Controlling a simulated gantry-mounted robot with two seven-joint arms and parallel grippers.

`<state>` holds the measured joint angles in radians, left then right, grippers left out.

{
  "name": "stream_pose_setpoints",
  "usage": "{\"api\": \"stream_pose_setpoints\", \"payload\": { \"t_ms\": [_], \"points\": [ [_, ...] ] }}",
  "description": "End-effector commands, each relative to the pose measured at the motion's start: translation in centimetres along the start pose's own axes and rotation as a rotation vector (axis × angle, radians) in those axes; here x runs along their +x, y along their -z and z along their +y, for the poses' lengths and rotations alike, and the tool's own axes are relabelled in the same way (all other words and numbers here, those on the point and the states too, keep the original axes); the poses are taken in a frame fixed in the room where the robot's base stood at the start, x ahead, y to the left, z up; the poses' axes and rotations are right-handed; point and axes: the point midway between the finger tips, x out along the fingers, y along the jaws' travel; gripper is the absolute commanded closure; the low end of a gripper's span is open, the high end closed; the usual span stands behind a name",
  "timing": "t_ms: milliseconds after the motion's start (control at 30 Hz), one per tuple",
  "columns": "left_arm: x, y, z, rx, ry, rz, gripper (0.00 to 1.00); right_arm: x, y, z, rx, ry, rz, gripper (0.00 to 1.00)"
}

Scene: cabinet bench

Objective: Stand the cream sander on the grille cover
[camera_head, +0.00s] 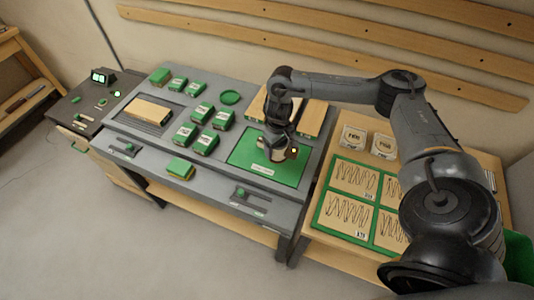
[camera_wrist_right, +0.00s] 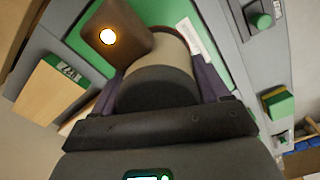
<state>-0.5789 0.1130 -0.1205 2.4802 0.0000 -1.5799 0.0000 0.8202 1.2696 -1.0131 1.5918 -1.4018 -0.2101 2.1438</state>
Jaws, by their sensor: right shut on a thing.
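The cream sander (camera_wrist_right: 172,57) has a cream body, a dark band and a brown end with a bright round light. My right gripper (camera_wrist_right: 165,92) is shut on it, with a finger on each side in the right wrist view. In the head view the sander (camera_head: 279,155) is under my right gripper (camera_head: 280,140), over the green mat (camera_head: 244,151). I cannot tell whether it touches the mat. No grille is clear; a pale panel in a dark frame (camera_head: 147,111) at the bench's left may be the grille cover. My left gripper is not in view.
A green-and-yellow block (camera_head: 180,168) sits near the front. Wooden boards (camera_head: 311,118) lie behind my wrist. A green-framed tray (camera_head: 318,217) is at right.

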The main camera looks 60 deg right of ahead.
Motion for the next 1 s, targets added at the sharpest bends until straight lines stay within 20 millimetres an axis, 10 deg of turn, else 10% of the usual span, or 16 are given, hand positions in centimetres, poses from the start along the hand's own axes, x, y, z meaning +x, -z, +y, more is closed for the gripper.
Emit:
{"api": "stream_pose_setpoints", "payload": {
  "t_ms": [300,1000],
  "points": [
    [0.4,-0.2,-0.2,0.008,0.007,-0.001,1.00,2.2,3.4,-1.7,0.001,0.001,0.002,0.58],
    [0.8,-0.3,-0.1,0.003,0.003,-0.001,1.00,6.3,3.7,-1.8,0.000,-0.001,0.003,0.58]
  ]
}}
